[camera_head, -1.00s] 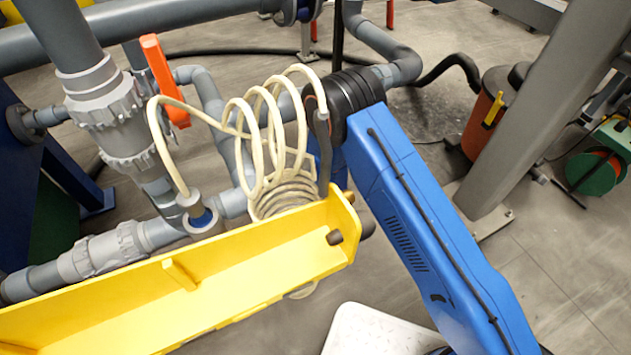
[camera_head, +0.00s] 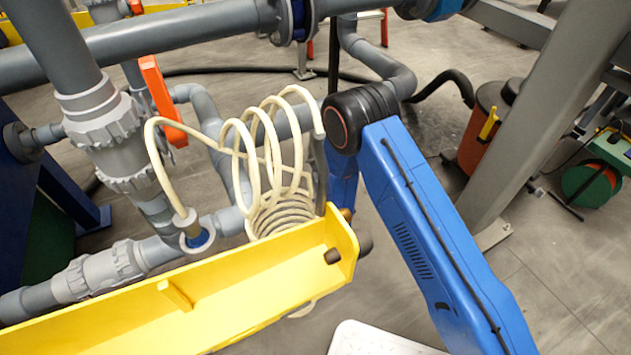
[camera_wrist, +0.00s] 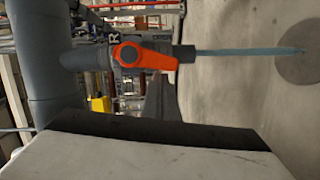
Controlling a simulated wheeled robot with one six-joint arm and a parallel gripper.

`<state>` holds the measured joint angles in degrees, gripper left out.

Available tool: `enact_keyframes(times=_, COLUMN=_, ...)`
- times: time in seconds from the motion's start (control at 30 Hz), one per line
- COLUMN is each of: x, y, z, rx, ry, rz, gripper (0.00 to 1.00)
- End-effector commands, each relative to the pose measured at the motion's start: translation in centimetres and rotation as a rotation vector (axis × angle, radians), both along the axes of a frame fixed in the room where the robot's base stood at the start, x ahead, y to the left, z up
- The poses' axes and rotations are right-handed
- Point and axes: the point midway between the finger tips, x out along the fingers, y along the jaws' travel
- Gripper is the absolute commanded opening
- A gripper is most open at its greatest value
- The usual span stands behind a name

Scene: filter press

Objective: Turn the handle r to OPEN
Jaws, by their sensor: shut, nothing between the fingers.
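In the wrist view an orange handle (camera_wrist: 148,58) with a round hub sits on a grey valve, and a letter R shows just above it. The handle points right in that picture, roughly along the thin rod beyond the valve. My gripper (camera_wrist: 161,84) is shut and empty, its dark tapered fingers just below the handle; I cannot tell whether they touch it. In the head view an orange handle (camera_head: 160,100) stands steeply on the grey pipework at left; I cannot tell if it is the same one. My gripper is hidden in the head view.
A yellow beam (camera_head: 245,295) crosses the lower left of the head view, with a coiled cream hose (camera_head: 262,150) behind it. Grey pipes (camera_head: 150,45) run across the back. A grey post (camera_head: 545,110) and an orange bin (camera_head: 476,135) stand at right.

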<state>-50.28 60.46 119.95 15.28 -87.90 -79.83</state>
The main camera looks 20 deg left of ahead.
Motion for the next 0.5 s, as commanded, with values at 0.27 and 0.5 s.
enact_keyframes(times=0.27, x=0.4, y=-0.4, z=-0.6, rx=-0.07, ry=-0.079, rz=0.0, gripper=0.0)
enact_keyframes(times=0.5, x=1.2, y=-1.1, z=-1.3, rx=-0.16, ry=-0.181, rz=-0.002, gripper=0.0)
